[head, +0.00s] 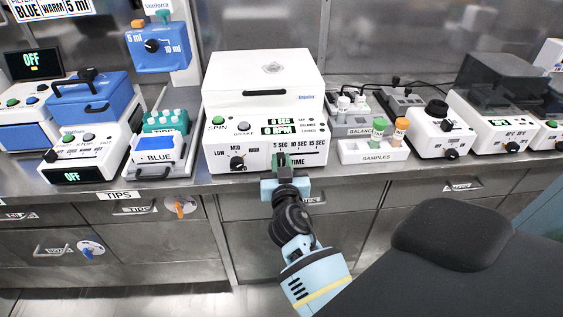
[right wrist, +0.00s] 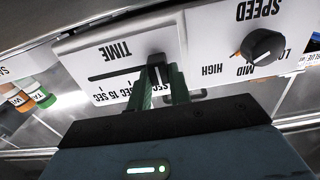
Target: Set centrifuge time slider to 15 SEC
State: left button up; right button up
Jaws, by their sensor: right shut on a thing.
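The white centrifuge (head: 222,159) stands at the middle of the bench, with its lid (head: 263,75) down. Its display (head: 280,126) reads 0 SEC and 0 RPM. My right gripper (head: 281,161) is at the TIME slider on the front panel. In the right wrist view, which is upside down, the green fingers (right wrist: 162,88) are shut on the dark slider knob (right wrist: 157,69). The knob is at the right end of the slot (right wrist: 118,73) there, the low-time end. The 15 SEC mark lies toward the slot's other end. My left gripper is not in view.
The speed knob (head: 237,163) is left of the slider; it also shows in the right wrist view (right wrist: 262,46). A samples rack (head: 373,153) with capped tubes stands right of the centrifuge. The bench edge and drawers are below my right gripper.

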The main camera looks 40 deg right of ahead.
aim_at(318, 151)
grip_shut()
jog(key=s+d, duration=0.1)
jog(key=d, duration=0.1)
jog(key=s+d+p, duration=0.1)
jog(key=s+d, duration=0.1)
jog(key=d, duration=0.1)
jog(key=s+d+p, duration=0.1)
jog(key=s+d, duration=0.1)
jog(key=d, duration=0.1)
jog(key=shift+r, duration=0.1)
jog(key=shift+s+d, duration=0.1)
jog(key=shift+d, duration=0.15)
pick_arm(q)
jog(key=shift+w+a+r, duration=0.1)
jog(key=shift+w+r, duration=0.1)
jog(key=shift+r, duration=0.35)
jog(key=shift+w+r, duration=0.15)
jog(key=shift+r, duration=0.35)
pick_arm(e)
jog(key=o, duration=0.6)
grip_release()
jog(key=shift+d, duration=0.15)
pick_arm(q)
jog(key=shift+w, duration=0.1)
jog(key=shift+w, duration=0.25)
